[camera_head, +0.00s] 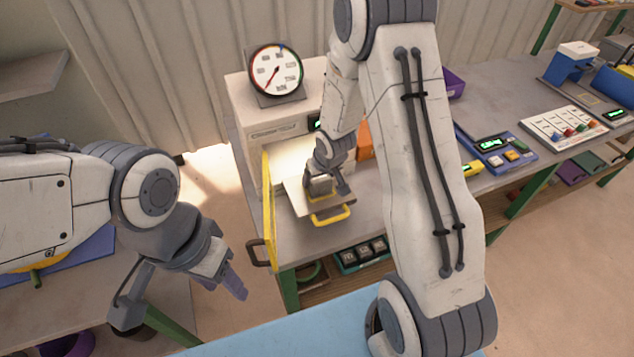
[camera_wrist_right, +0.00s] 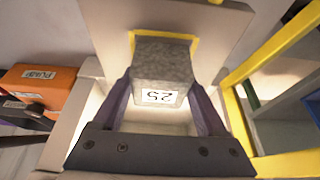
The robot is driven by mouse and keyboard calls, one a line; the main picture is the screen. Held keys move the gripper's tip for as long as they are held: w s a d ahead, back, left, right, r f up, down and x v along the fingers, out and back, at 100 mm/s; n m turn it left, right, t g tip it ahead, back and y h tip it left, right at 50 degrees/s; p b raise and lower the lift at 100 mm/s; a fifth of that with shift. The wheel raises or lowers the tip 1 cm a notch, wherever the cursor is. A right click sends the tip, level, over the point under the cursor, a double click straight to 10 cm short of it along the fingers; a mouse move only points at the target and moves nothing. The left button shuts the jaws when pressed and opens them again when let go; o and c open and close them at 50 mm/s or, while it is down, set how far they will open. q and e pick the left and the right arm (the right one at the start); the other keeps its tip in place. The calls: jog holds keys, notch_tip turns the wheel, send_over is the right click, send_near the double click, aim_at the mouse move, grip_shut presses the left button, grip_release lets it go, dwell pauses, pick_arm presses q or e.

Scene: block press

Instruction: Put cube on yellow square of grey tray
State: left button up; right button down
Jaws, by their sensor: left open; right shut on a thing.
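A grey speckled cube (camera_wrist_right: 163,65) with a white label reading 25 sits between the fingers of my right gripper (camera_wrist_right: 166,105), which is shut on it. In the head view the cube (camera_head: 320,186) is partly hidden by my right gripper (camera_head: 328,180). The grey tray (camera_head: 299,203) sticks out of the press front, with a yellow handle. The yellow square (camera_wrist_right: 190,39) shows as a yellow edge around the cube, which is over it; I cannot tell whether they touch. My left gripper (camera_head: 228,286) is open and empty, left of the press, far from the tray.
The press (camera_head: 250,115) has a round gauge (camera_head: 276,72) on top. Its yellow-framed door (camera_head: 268,205) stands open left of the tray. An orange box (camera_head: 365,141) stands right of the press, and it also shows in the right wrist view (camera_wrist_right: 45,82).

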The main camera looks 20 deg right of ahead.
jog(key=shift+r, duration=0.1)
grip_release()
